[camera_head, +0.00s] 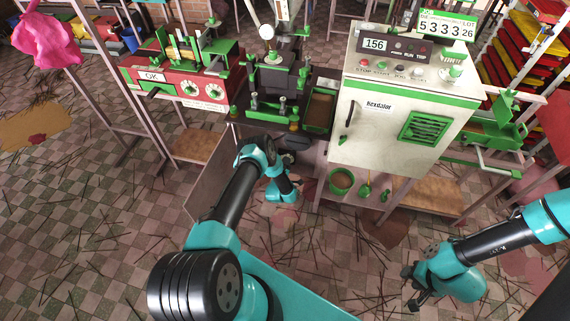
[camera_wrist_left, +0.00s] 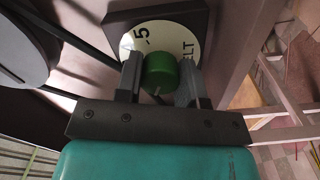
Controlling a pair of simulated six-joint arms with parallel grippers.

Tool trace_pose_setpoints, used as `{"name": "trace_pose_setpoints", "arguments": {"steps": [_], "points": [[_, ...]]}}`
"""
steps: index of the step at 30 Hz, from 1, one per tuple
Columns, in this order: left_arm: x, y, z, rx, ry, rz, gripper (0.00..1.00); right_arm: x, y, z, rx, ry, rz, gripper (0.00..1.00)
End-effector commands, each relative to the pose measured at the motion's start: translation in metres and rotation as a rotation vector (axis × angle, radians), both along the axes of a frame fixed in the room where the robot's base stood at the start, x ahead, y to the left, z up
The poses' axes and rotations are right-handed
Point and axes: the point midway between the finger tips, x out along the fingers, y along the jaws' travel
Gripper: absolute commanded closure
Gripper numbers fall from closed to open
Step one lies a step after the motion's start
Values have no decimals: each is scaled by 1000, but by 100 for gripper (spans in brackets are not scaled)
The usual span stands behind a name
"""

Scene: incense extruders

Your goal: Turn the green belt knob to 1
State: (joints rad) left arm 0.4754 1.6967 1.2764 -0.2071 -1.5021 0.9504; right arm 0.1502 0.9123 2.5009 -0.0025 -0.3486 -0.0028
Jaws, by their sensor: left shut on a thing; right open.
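The green belt knob (camera_wrist_left: 160,70) sits in front of a round white dial plate (camera_wrist_left: 128,42) on a dark square backing. My left gripper (camera_wrist_left: 160,78) is shut on the knob, one finger on each side. In the head view the knob is hidden behind my left arm, low at the front of the extruder bench. My right gripper (camera_head: 418,290) is open and empty above the floor at the lower right.
The white cabinet (camera_head: 385,125) stands right of the extruder (camera_head: 275,80), and a red machine (camera_head: 190,85) stands left.

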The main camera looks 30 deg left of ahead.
Motion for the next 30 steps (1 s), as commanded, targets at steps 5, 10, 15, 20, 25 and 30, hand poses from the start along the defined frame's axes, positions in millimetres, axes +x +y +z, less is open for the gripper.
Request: {"name": "trace_pose_setpoints", "arguments": {"steps": [5,10,15,20,25,30], "points": [[0,0,0,-52,-15,1,88,0,0,0,0,0,0,57],[0,0,0,-69,-20,1,88,0,0,0,0,0,0,57],[0,0,0,-70,-21,1,88,0,0,0,0,0,0,57],[0,0,0,-70,-21,1,62,0,0,0,0,0,0,57],[0,0,0,-69,-20,0,46,0,0,0,0,0,0,57],[0,0,0,-69,-20,0,38,0,0,0,0,0,0,57]]}}
